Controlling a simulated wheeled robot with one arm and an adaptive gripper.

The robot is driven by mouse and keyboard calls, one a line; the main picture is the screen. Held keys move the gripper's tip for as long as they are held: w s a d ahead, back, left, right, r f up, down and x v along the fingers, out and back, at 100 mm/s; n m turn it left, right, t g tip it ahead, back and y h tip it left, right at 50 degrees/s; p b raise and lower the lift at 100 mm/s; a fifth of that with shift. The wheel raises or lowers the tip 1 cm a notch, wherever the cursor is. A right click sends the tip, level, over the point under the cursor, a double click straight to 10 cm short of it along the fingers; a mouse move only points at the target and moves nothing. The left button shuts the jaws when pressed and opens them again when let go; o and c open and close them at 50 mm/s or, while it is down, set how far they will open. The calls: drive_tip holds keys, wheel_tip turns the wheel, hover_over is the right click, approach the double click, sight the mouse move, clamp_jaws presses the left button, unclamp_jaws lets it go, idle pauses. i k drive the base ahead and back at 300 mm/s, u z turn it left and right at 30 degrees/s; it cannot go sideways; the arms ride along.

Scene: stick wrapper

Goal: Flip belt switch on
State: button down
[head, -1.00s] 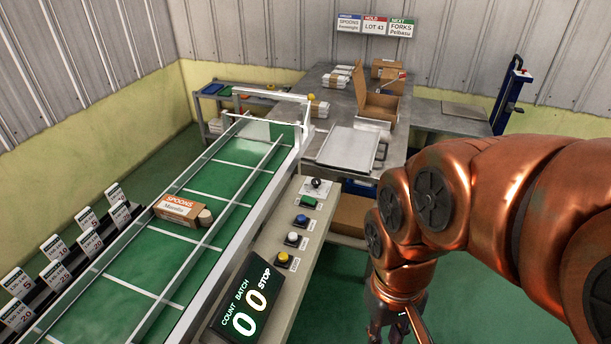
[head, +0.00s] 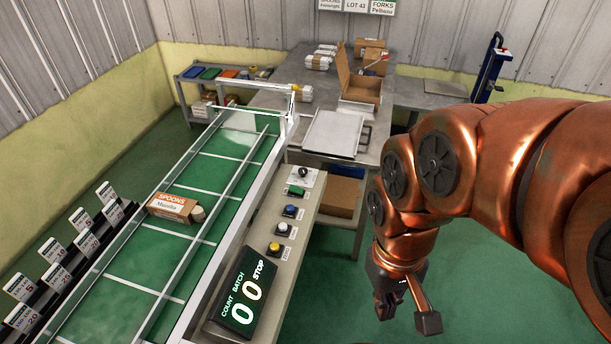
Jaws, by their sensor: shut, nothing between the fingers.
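The control panel (head: 262,262) runs along the right side of the green conveyor belt (head: 195,215). A black knob switch (head: 303,173) sits on a white plate at its far end; its setting is too small to read. Below it are a green button (head: 297,190), a blue button (head: 290,211), a white button (head: 283,230) and a yellow button (head: 274,247). The display (head: 243,290) reads zeros under COUNT and BATCH, with STOP. My gripper (head: 406,314) is shut and empty, pointing down to the right of the panel, apart from it.
A spoons box (head: 173,207) lies on the belt. Number cards (head: 72,260) stand along its left side. Behind the panel is a grey table (head: 320,92) with a tray (head: 334,135) and an open carton (head: 360,85). Green floor is free beneath my gripper.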

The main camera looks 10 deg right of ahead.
sight(293, 188)
drive_tip(key=z, duration=0.3)
drive_tip(key=i, duration=0.5)
drive_tip(key=u, duration=1.8)
